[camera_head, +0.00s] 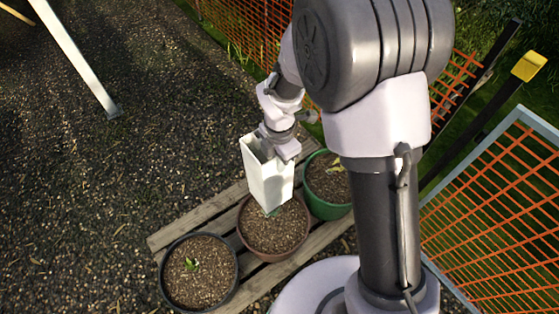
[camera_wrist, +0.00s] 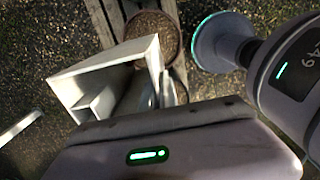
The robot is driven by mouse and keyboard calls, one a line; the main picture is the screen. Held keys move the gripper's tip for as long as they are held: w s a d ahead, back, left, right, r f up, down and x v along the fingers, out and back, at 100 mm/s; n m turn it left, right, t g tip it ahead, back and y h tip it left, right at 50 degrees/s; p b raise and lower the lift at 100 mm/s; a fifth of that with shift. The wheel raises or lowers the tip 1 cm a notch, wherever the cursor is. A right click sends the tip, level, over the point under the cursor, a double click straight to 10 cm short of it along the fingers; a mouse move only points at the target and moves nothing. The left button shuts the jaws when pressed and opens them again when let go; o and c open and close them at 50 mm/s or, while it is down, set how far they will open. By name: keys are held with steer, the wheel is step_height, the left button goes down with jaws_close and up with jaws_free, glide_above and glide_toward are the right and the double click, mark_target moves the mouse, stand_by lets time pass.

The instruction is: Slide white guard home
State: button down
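The white guard (camera_head: 266,180) is a tall square tube, open at the top, standing nearly upright with a slight tilt. It also shows in the wrist view (camera_wrist: 100,64), where I look into its open end. My gripper (camera_head: 283,147) is at its upper end and appears shut on its wall. The guard's lower end is over the soil of the middle brown pot (camera_head: 283,250). A bit of green shows at its lower edge; the rest of any plant there is hidden. I cannot tell whether the guard touches the soil.
A black pot (camera_head: 232,290) with a small seedling (camera_head: 190,264) stands at left, and a green pot (camera_head: 336,209) at right, close by. All stand on a wooden pallet (camera_head: 164,238). Orange mesh fencing (camera_head: 500,205) is at right and behind. Open gravel (camera_head: 90,200) lies at left.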

steer(key=b, duration=0.4)
glide_above(280, 204)
steer(key=shift+w+f, duration=0.1)
steer(key=shift+f, duration=2.75)
steer(key=shift+f+b, duration=2.4)
steer(key=shift+f, duration=1.3)
steer(key=shift+f+b, duration=2.55)
steer(key=shift+f, duration=1.15)
steer(key=shift+f+b, duration=0.75)
steer(key=shift+f, duration=2.55)
